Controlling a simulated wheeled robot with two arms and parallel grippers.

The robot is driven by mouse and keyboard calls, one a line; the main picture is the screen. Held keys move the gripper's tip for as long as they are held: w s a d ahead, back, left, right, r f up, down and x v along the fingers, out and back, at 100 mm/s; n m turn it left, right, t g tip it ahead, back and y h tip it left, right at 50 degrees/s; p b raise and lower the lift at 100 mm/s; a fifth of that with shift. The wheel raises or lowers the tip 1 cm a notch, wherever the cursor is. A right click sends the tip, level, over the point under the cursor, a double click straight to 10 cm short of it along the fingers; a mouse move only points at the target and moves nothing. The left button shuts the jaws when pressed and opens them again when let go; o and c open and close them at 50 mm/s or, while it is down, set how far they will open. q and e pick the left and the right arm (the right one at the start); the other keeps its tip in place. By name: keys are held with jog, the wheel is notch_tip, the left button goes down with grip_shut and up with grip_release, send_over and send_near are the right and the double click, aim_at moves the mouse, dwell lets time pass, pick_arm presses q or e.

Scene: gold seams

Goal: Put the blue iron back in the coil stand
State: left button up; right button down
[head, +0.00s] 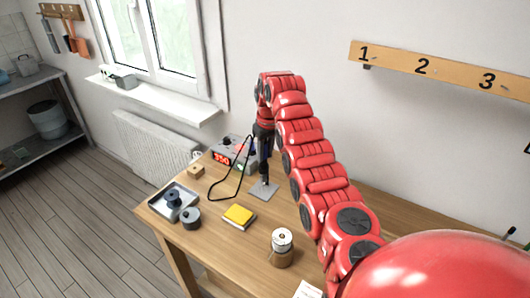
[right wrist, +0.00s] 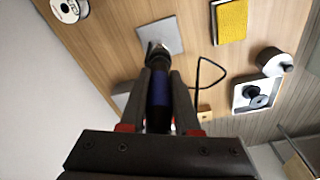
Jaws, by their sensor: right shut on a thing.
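The blue iron (right wrist: 158,92) is between the fingers of my right gripper (right wrist: 158,82), which is shut on its blue handle. In the head view, my right gripper (head: 264,142) points down over the table with the iron upright below it. The coil stand has a grey square base plate (head: 263,191), which also shows in the right wrist view (right wrist: 171,32). The iron's lower end is over this plate, at the dark coil. I cannot tell whether the tip is inside the coil or only above it. My left gripper is not in view.
A grey station (head: 229,158) with a red display stands behind, with a black cable looping forward.

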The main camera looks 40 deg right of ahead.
jog(key=shift+f+b, duration=0.3)
jog(key=shift+f, duration=0.2)
jog(key=shift+c, duration=0.3)
grip_release()
jog(key=shift+r, duration=0.15)
jog(key=shift+r+p, duration=1)
jog(key=shift+r, duration=2.4)
jog(key=shift+f, duration=0.1)
